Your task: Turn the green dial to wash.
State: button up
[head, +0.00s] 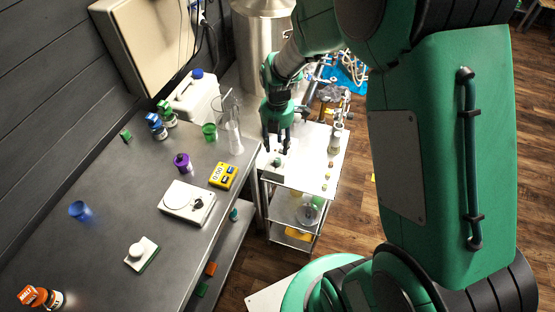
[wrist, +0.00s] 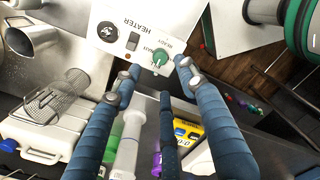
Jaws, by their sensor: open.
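The green dial (wrist: 160,57) sits on a white panel marked HEATER (wrist: 135,20) in the wrist view. Small lettering lies around the dial, partly hidden and too small to read fully. A pale pointer mark shows on the dial, but its exact setting is unclear. In the head view the heater box (head: 268,172) stands on the white cart top, with the dial (head: 277,161) small on it. My gripper (head: 277,146) points down over the box. In the wrist view my gripper (wrist: 158,78) is open and empty, its blue fingers spread around the dial's near side.
The panel also carries a black knob (wrist: 107,31) and a dark switch (wrist: 132,41). The cart (head: 312,165) holds small bottles at its right.

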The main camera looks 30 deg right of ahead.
aim_at(278, 160)
notch_tip(278, 160, down, 9)
jog(key=shift+r+b, duration=0.15)
jog(key=shift+b, duration=0.7)
grip_shut()
